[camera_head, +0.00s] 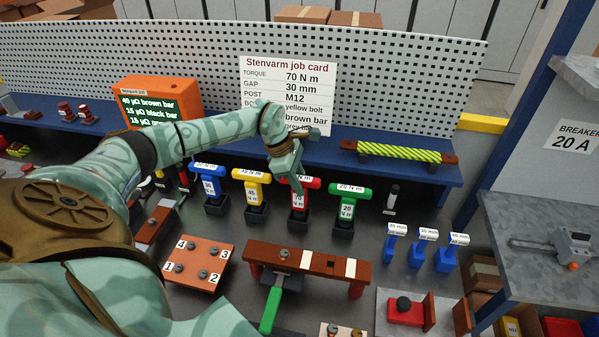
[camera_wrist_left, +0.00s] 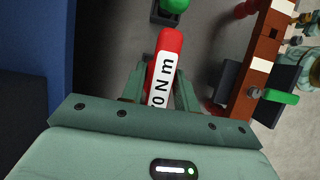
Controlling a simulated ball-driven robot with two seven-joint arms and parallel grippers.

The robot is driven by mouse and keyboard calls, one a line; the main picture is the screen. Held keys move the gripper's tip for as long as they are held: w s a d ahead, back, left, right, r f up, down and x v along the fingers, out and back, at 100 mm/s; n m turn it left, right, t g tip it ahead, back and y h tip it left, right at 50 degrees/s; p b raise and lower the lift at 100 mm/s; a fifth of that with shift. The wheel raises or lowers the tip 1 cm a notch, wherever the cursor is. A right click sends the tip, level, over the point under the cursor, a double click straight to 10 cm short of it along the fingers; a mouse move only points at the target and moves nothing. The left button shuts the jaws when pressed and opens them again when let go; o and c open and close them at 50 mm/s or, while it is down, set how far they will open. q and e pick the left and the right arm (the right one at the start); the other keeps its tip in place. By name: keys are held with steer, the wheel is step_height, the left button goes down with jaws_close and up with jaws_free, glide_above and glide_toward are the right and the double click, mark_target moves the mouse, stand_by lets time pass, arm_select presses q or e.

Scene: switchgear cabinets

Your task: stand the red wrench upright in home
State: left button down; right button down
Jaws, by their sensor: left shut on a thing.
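The red wrench (camera_head: 299,203) is T-shaped, with a white label on its crossbar and another on its shaft. It looks upright, and its lower end meets a dark block (camera_head: 298,226) on the bench. I cannot tell how deep it sits in the block. My left gripper (camera_head: 298,180) is shut on the wrench's crossbar from above and hides part of it. In the left wrist view, the red wrench's labelled top (camera_wrist_left: 163,65) lies between the two green fingers (camera_wrist_left: 159,88). My right gripper is not in view.
Blue (camera_head: 209,185), yellow (camera_head: 253,190) and green (camera_head: 348,207) T-handled wrenches stand in dark blocks on both sides. A brown bar on red posts (camera_head: 305,262) lies in front. A job card (camera_head: 287,85) hangs on the perforated board behind. A brown numbered plate (camera_head: 198,262) is front left.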

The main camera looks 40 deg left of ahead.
arm_select(q)
steer(key=shift+f+b, duration=0.3)
steer(key=shift+f, duration=0.15)
stand_by(0.4)
steer(key=c, duration=1)
jaws_free()
steer(key=shift+o, duration=0.2)
steer(key=v, duration=1.6)
steer(key=shift+r, duration=0.2)
steer(key=shift+a, duration=0.1)
